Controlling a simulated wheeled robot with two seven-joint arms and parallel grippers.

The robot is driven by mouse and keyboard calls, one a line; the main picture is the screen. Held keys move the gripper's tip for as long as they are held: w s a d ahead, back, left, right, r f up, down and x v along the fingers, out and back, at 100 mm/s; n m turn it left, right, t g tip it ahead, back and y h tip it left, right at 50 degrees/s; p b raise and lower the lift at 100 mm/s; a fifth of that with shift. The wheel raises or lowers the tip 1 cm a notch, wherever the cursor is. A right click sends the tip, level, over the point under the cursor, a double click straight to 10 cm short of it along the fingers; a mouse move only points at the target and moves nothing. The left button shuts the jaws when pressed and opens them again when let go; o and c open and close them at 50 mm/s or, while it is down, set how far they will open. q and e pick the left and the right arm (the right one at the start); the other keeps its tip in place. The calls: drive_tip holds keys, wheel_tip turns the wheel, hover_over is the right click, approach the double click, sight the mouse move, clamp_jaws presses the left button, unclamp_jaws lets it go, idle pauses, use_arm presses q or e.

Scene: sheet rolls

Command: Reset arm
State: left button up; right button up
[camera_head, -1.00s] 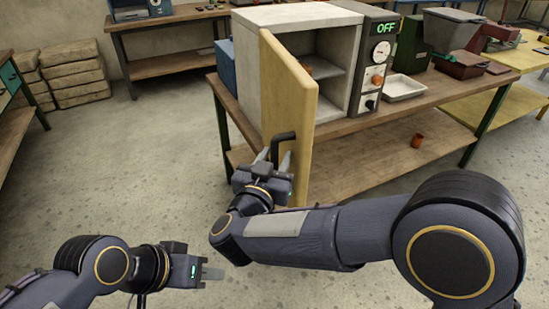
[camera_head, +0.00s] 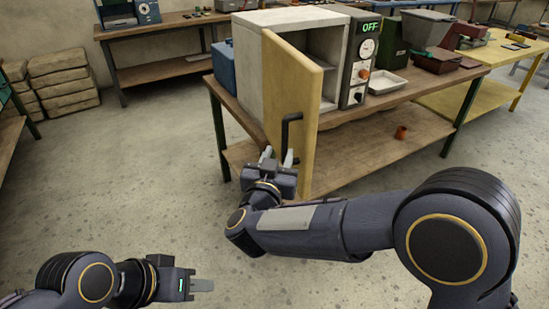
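My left gripper (camera_head: 203,285) is at the lower left over bare floor, away from everything. Its fingers look close together, but I cannot tell whether they are fully shut. My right gripper (camera_head: 277,155) is just below and left of the black handle (camera_head: 290,130) on the yellow oven door. Its two fingers are spread apart with nothing seen between them. The door (camera_head: 300,85) stands open toward me. The oven (camera_head: 265,50) is a pale box, and its panel display reads OFF (camera_head: 371,27).
The oven stands on a wooden workbench (camera_head: 430,85) with a lower shelf. A white tray (camera_head: 388,83) and a dark green machine (camera_head: 426,30) are to its right. A small orange-brown cup (camera_head: 400,132) is on the lower shelf. Floor (camera_head: 130,170) at the left is clear.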

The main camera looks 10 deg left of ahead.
idle(0.3)
drive_tip(key=d+r+y, duration=0.1)
drive_tip(key=d+r, duration=0.1)
drive_tip(key=w+d+r+y+p, duration=0.1)
drive_tip(key=d+r, duration=0.1)
drive_tip(key=d, duration=0.1)
drive_tip(key=w+d+r+g+y, duration=0.1)
drive_tip(key=d+r, duration=0.1)
drive_tip(key=shift+d+r+y+p, duration=0.2)
drive_tip(key=shift+y+p, duration=0.1)
drive_tip(key=shift+y, duration=0.1)
drive_tip(key=s+d+r+n+g+y+p, duration=0.1)
drive_tip(key=s+d+g+y, duration=0.15)
drive_tip(key=d, duration=0.25)
drive_tip(key=s+d+r+g+y+p, duration=0.1)
drive_tip(key=s+d, duration=0.3)
drive_tip(key=d, duration=0.1)
drive_tip(key=s+d+f+g+h, duration=0.1)
drive_tip(key=s+d+f+g, duration=0.1)
drive_tip(key=s, duration=0.6)
drive_tip(key=s+d+f+m+g+h+p, duration=0.1)
drive_tip(key=s+d+f+g, duration=0.2)
drive_tip(key=s+d+f, duration=0.2)
drive_tip(key=s+d+f+m+g+h+p, duration=0.1)
drive_tip(key=s+d+f+g, duration=0.2)
drive_tip(key=s+d, duration=0.3)
drive_tip(key=s+f, duration=0.1)
drive_tip(key=s, duration=0.4)
drive_tip(key=shift+d, duration=0.4)
drive_tip(key=shift+r, duration=0.1)
